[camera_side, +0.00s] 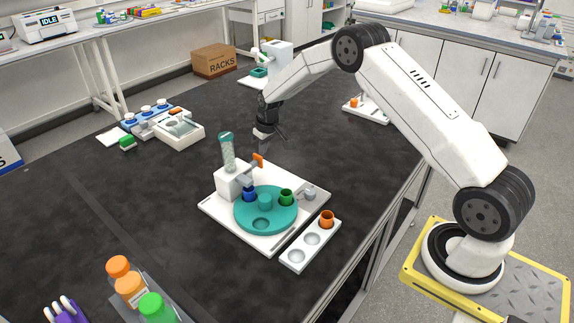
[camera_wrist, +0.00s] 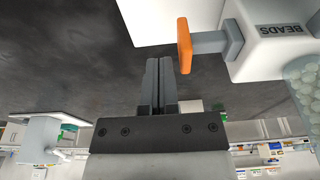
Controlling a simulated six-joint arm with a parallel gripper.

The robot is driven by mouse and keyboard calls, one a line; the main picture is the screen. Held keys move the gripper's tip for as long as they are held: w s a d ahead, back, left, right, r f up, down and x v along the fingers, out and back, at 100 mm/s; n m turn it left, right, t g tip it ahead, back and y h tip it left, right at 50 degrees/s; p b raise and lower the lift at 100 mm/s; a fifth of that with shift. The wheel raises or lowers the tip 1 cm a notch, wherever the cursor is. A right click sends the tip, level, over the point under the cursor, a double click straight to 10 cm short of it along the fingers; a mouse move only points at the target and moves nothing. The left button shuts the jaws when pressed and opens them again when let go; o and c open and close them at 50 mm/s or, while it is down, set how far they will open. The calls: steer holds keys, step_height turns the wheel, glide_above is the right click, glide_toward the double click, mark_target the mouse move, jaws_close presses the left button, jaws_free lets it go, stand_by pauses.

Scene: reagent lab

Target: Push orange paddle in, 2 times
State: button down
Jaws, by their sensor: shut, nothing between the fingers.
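The orange paddle (camera_side: 258,160) sits on the end of a grey rod on the white bead dispenser (camera_side: 234,181). In the wrist view the paddle (camera_wrist: 184,46) stands out from the dispenser body (camera_wrist: 270,45), which is marked BEADS, with a length of grey rod (camera_wrist: 215,42) showing between them. My gripper (camera_side: 283,138) is above the table behind the paddle in the side view. In the wrist view its fingers (camera_wrist: 158,62) are together and empty, just left of the paddle, with a small gap between. A clear tube of beads (camera_wrist: 308,85) stands on the dispenser.
A white tray (camera_side: 296,257) with an orange cup lies in front. Bottles (camera_side: 130,290) stand at the front left.

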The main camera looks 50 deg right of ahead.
steer(key=shift+f, duration=1.5)
steer(key=shift+a, duration=0.2)
